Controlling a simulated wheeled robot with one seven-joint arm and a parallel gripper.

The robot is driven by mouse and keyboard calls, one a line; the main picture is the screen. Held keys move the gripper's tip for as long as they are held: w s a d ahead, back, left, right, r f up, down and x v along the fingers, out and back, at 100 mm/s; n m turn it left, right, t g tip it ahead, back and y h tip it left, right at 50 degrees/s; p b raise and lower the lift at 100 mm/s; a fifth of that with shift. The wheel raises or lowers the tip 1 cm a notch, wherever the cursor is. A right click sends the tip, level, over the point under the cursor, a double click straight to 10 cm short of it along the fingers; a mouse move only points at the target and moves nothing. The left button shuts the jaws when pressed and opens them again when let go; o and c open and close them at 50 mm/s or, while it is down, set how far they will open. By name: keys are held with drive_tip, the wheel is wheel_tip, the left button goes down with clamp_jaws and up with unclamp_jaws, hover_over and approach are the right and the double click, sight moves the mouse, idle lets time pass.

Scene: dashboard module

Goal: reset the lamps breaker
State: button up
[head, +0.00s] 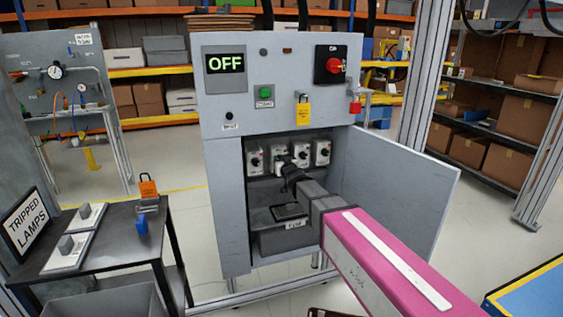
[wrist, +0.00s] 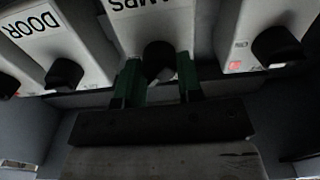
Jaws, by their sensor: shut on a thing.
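The lamps breaker is a white block (wrist: 150,12) whose label, partly cut off, reads "AMPS" in the wrist view. It has a black rotary knob (wrist: 157,55). My gripper (wrist: 159,76) has its two green-padded fingers on either side of this knob and is shut on it. In the head view my gripper (head: 287,168) reaches into the open cabinet, in front of the breaker row, and partly hides the breakers. A sign (head: 25,222) reading "TRIPPED LAMPS" stands at the left.
A breaker labelled DOOR (wrist: 45,35) is left of the lamps breaker; another (wrist: 262,35) with a red light is at right. The grey cabinet (head: 224,200) shows OFF (head: 225,64). Its door (head: 400,185) stands open right. A dark table (head: 115,240) is left.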

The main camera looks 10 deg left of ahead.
drive_tip(key=shift+a+n, duration=0.1)
drive_tip(key=shift+n, duration=4.2)
drive_tip(key=o, duration=0.9)
drive_tip(key=shift+o, duration=0.2)
drive_tip(key=shift+s, duration=0.1)
drive_tip(key=v, duration=1)
drive_tip(key=shift+s+d, duration=0.25)
